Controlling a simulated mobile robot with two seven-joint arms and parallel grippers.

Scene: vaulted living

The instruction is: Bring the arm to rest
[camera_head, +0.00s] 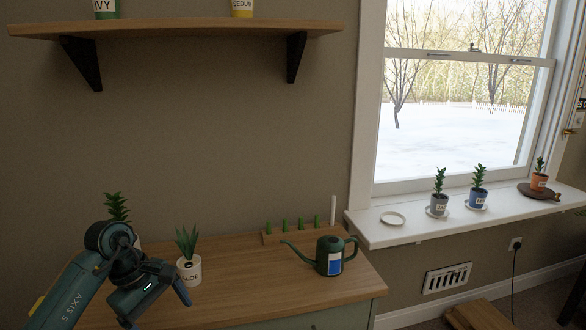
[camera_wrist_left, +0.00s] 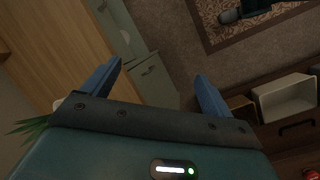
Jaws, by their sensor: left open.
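My left arm comes in from the lower left in the head view. Its gripper (camera_head: 160,306) is open and empty, in front of the dresser's left part and near the aloe pot (camera_head: 189,270). In the left wrist view the two blue fingers (camera_wrist_left: 157,72) stand wide apart with nothing between them. Green leaves (camera_wrist_left: 30,126) show beside the gripper at the left edge of that view. My right gripper is in neither view.
The wooden dresser top (camera_head: 270,285) holds a green watering can (camera_head: 330,256) and another plant (camera_head: 117,207) behind my arm. Potted plants stand on the windowsill (camera_head: 400,233). A shelf (camera_head: 180,28) hangs above. A white bin (camera_wrist_left: 285,97) and a rug (camera_wrist_left: 240,38) show below.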

